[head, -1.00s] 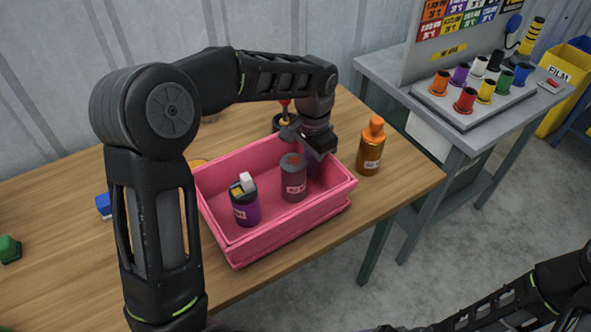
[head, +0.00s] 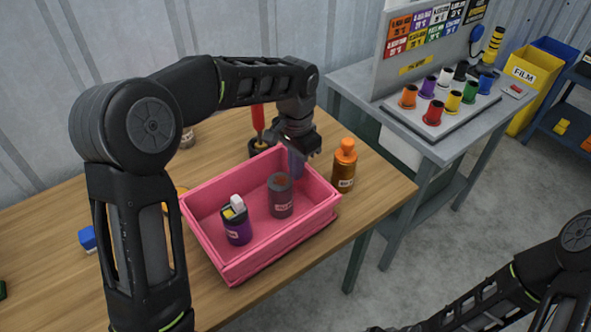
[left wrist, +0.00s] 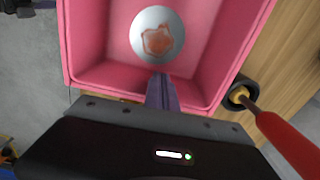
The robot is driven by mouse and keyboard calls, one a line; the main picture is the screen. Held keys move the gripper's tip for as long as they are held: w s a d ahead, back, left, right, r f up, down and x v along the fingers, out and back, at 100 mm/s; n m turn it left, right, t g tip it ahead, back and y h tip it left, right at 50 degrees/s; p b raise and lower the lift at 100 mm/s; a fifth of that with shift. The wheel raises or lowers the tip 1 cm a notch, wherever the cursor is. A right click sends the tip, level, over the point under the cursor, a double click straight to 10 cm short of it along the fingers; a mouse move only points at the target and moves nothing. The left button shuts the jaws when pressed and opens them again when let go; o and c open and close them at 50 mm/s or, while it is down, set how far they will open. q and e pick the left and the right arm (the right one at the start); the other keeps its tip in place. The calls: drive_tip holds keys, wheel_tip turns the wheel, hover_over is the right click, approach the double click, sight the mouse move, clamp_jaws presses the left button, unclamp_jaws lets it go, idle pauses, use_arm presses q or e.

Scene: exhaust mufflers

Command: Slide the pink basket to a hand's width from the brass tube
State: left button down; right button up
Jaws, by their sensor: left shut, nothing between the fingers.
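The pink basket (head: 262,262) stands on the wooden table near its front edge, with a purple can (head: 236,222) and a grey can (head: 280,196) inside. It fills the top of the left wrist view (left wrist: 82,45). My left gripper (head: 296,162) is shut and empty, its fingers pointing down inside the basket's far right end. I cannot tell whether they press on the wall. A brownish cylinder (head: 187,138), largely hidden behind my left arm, may be the brass tube; this is unclear. My right arm shows at the lower right, but its gripper is out of view.
An orange bottle (head: 345,166) stands close to the basket's right end. A red-handled tool (head: 257,120) stands in a dark holder behind the basket. A blue block (head: 87,238) lies at left. A grey side table (head: 360,85) with colored spools stands beyond the table's right end.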

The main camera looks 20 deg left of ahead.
use_arm(q)
wheel_tip(320, 180, up, 5)
drive_tip(key=shift+f+p, duration=0.2)
drive_tip(key=shift+p, duration=0.9)
drive_tip(key=shift+s, duration=0.1)
